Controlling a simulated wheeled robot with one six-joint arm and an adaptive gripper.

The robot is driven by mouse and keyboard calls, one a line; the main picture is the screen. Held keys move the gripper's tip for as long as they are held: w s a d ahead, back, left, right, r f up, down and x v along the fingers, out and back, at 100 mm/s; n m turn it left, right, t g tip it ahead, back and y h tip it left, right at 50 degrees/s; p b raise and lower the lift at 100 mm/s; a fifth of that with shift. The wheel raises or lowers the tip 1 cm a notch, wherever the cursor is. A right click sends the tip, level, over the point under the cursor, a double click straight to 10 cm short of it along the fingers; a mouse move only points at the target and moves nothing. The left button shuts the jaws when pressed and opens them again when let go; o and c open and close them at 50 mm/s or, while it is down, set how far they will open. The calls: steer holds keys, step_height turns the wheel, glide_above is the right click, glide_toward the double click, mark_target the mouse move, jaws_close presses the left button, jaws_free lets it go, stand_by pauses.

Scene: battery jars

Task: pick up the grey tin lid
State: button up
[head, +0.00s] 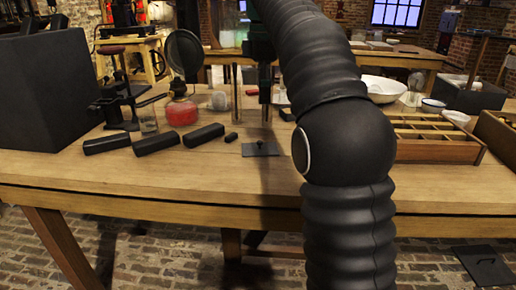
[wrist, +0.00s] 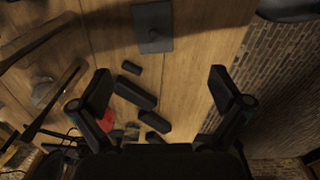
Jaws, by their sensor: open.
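In the wrist view the lid (wrist: 153,27) is at the top middle, beyond my fingertips. My gripper (head: 266,92) points down above the table, slightly behind and above the lid in the head view. In the wrist view my gripper (wrist: 160,75) has its two fingers wide apart with nothing between them. Nothing touches the lid.
Several black bars (head: 155,143) lie left of the lid. A compartmented wooden tray (head: 435,150) and a white bowl (head: 383,90) are on the right.

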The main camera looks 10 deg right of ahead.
glide_above(262, 143)
steer(key=shift+n, duration=0.4)
step_height(262, 143, down, 9)
steer(key=shift+r, duration=0.15)
steer(key=shift+w+a+f+b, duration=0.15)
steer(key=shift+f+b, duration=0.15)
steer(key=shift+f, duration=1)
steer(key=shift+w+a+f+b, duration=0.15)
steer(key=shift+f+b, duration=0.1)
steer(key=shift+f, duration=1)
steer(key=shift+d, duration=0.1)
jaws_close()
